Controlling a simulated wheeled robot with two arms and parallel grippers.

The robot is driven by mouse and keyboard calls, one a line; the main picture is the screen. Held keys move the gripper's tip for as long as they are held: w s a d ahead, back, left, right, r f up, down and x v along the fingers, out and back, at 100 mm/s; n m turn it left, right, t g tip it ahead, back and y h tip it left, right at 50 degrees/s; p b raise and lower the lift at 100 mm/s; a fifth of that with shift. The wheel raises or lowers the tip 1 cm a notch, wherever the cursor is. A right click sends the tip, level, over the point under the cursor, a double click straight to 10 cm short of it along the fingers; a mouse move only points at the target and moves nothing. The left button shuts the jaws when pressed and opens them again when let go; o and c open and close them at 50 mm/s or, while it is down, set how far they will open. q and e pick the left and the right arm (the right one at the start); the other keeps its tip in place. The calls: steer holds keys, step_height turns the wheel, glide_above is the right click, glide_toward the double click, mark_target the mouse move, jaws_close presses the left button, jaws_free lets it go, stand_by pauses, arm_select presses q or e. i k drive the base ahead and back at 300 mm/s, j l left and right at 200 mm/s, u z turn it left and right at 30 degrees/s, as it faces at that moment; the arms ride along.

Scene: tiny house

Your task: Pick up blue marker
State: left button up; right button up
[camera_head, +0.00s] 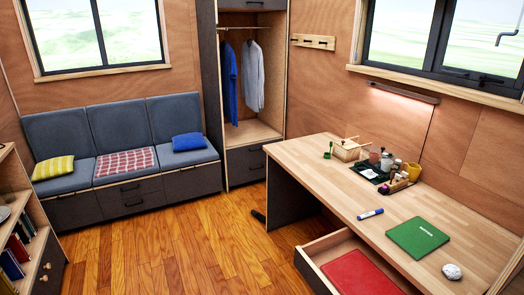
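A blue marker (370,214) with a white section lies flat on the wooden desk (330,190). It is near the desk's front edge, above the open drawer and left of a green book. Nothing touches it. Neither of my grippers shows in the head view.
A drawer (309,271) under the desk is pulled open with a red book (359,275) in it. A green book (417,237) and a pale stone-like object (452,271) lie to the right. A tray (369,170) with cups and jars stands behind. The wooden floor (190,250) at centre-left is clear.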

mark_target(379, 211)
steer(key=i+l+z, duration=0.1)
steer(key=l+z, duration=0.3)
steer(key=i+l+z, duration=0.15)
steer(key=z, duration=0.25)
steer(key=l, duration=0.1)
